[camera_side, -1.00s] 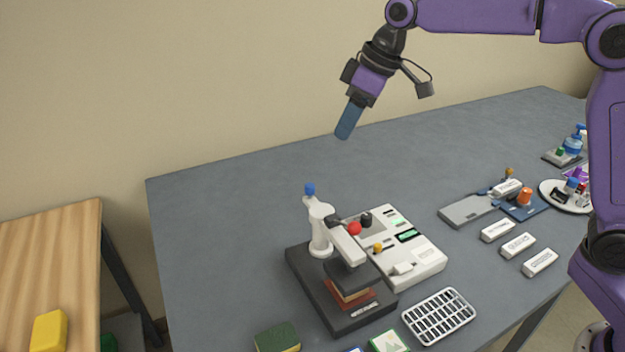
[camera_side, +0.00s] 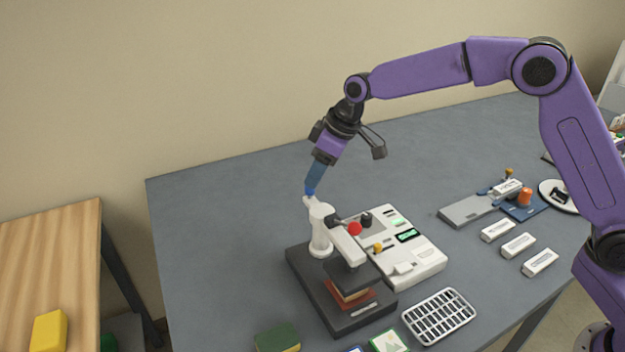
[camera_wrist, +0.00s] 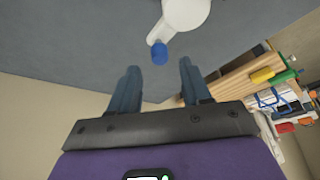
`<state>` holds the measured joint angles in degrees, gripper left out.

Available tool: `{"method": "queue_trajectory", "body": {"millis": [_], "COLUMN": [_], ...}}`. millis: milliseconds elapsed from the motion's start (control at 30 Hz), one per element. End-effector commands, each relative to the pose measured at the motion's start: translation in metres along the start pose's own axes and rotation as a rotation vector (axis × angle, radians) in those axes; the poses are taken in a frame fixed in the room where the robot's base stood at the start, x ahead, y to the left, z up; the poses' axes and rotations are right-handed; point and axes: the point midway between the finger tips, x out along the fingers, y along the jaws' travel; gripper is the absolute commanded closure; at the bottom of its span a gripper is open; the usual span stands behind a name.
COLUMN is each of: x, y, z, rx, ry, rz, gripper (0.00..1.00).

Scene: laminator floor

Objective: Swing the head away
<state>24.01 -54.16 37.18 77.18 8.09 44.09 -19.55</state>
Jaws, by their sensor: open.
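The press head (camera_side: 345,242) is a white arm on a white post (camera_side: 319,232), with a dark pad over a stack on the dark base (camera_side: 300,262). A red knob (camera_side: 354,229) sits on it. A blue-tipped handle sticks out behind the post; its blue knob (camera_wrist: 159,53) shows in the wrist view. My gripper (camera_side: 311,190) points down at the handle. In the wrist view my gripper (camera_wrist: 158,75) is open, its blue fingers apart, with the knob just beyond and between their tips. In the side view the fingers overlap the knob, so contact cannot be told.
A white control unit (camera_side: 425,262) stands right beside the press. A white wire rack (camera_side: 438,316), a green block (camera_side: 277,338) and several white cartridges (camera_side: 517,245) lie around. The table behind and left of the press is clear.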

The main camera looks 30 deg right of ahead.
Motion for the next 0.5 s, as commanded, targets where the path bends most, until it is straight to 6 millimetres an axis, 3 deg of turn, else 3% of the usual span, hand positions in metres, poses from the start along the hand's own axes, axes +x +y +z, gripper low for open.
{"method": "queue_trajectory", "body": {"millis": [200,500], "x": [0.027,0.034], "y": [-0.001,0.0], "z": [0.0,0.0], "rx": [-0.001,-0.001], "ry": [-0.002,0.001], "rz": [-0.001,0.0], "gripper": [0.52,0.52]}}
